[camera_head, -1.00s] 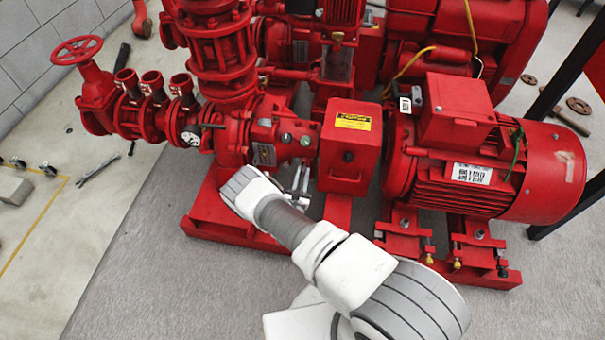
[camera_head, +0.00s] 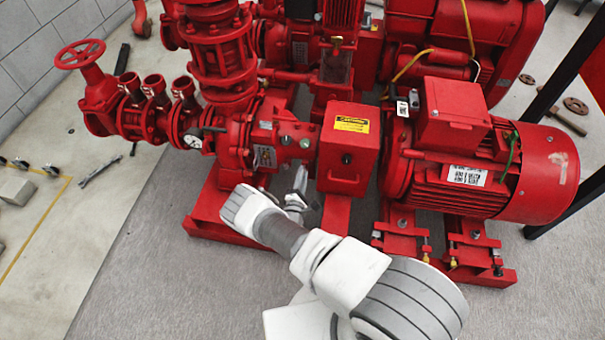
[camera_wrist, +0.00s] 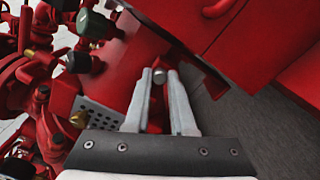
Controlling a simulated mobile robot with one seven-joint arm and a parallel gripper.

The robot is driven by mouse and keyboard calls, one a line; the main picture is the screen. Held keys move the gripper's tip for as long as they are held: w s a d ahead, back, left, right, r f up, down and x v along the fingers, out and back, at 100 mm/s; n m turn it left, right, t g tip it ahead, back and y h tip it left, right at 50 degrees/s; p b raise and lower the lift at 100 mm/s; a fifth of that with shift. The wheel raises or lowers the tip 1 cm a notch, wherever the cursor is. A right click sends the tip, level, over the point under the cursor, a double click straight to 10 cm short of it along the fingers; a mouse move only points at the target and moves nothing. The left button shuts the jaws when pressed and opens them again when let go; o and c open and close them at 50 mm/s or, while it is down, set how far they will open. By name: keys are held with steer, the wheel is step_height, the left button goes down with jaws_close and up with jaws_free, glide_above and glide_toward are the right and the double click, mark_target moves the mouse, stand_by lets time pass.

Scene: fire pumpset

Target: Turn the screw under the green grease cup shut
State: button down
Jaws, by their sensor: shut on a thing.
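The green grease cup (camera_head: 286,140) is a small round cap on the red pump's bearing housing, left of the red coupling guard. In the wrist view a dark green cap (camera_wrist: 96,24) shows at upper left, but I cannot tell whether it is the same cup. My gripper (camera_head: 301,178) reaches up below the housing. In the wrist view its two pale fingers (camera_wrist: 159,75) are closed around a small grey round-ended piece, which looks like the screw (camera_wrist: 158,76). The fingers hide most of its shank.
The red coupling guard (camera_head: 349,150) stands close to the right of my fingers. The red motor (camera_head: 480,165) is further right. The red base frame (camera_head: 225,225) lies below my wrist. A perforated metal plate (camera_wrist: 95,112) is left of the fingers in the wrist view.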

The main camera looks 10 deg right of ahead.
steer(key=shift+m+p, duration=0.95)
steer(key=shift+m, duration=3.25)
steer(key=c, duration=0.8)
jaws_free()
steer(key=shift+o, duration=0.2)
steer(key=shift+s+a+f, duration=0.1)
steer(key=shift+s, duration=0.05)
